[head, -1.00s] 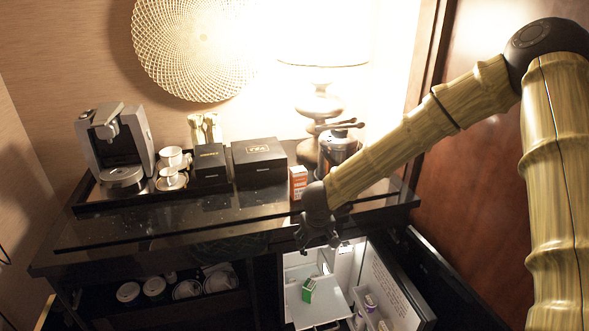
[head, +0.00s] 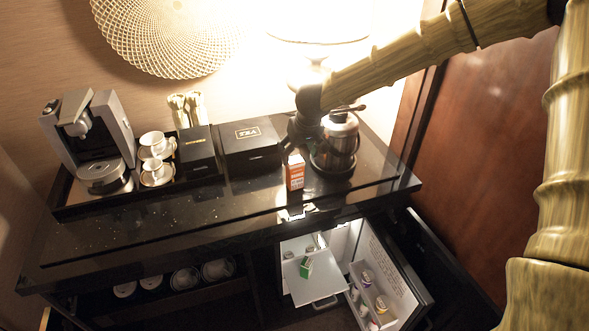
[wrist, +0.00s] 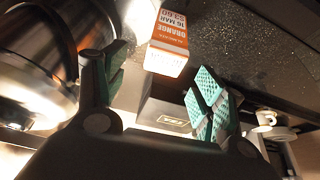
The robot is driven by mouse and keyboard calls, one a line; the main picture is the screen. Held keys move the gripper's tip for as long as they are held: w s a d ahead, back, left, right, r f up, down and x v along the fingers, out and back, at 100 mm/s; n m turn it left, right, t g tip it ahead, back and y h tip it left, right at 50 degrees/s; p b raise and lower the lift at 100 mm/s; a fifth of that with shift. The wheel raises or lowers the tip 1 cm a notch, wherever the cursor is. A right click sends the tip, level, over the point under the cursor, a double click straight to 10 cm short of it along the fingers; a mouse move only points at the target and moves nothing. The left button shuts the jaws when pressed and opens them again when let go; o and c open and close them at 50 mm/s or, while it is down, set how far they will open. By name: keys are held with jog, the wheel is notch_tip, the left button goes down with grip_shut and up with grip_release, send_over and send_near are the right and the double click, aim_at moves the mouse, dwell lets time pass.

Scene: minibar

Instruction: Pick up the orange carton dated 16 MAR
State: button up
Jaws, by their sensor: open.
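The orange and white carton (head: 295,172) stands upright on the dark counter, left of the metal ice bucket. In the wrist view the carton (wrist: 170,40) shows an orange band with the words "ORANGE" and "16 MAR". My gripper (head: 291,148) is at the carton's top in the head view, just above or behind it; I cannot tell which. In the wrist view my gripper (wrist: 158,85) is open and empty, with green pads on its fingers. The carton lies ahead, roughly between the two fingers and apart from them.
The metal ice bucket (head: 336,145) stands close on the carton's right. The black tea box (head: 250,148) is to its left, then cups (head: 157,160) and a coffee machine (head: 90,140). The counter (head: 200,222) is clear in front. An open minibar (head: 310,290) with a green carton (head: 306,267) is below.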

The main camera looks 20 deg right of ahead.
aim_at(296, 160)
jog(key=shift+s+a+f, duration=0.2)
jog(key=shift+a+f, duration=0.25)
jog(key=shift+w+a+f, duration=0.15)
jog(key=shift+w+f, duration=0.9)
jog(key=shift+f, duration=0.05)
jog(key=shift+w+f, duration=0.2)
jog(key=shift+f, duration=0.05)
jog(key=shift+s+d+f+p, duration=0.35)
jog(key=shift+f+p, duration=0.05)
jog(key=shift+p, duration=0.15)
jog(key=shift+s+f, duration=0.1)
jog(key=shift+f, duration=0.2)
jog(key=x, duration=0.2)
jog(key=shift+w+a+f+p, duration=0.1)
jog(key=shift+w+f+p, duration=0.05)
jog(key=shift+w+p, duration=0.15)
jog(key=shift+w+f, duration=0.15)
jog(key=shift+f, duration=0.25)
jog(key=shift+r, duration=0.1)
jog(key=shift+c, duration=1.4)
jog(key=c, duration=1)
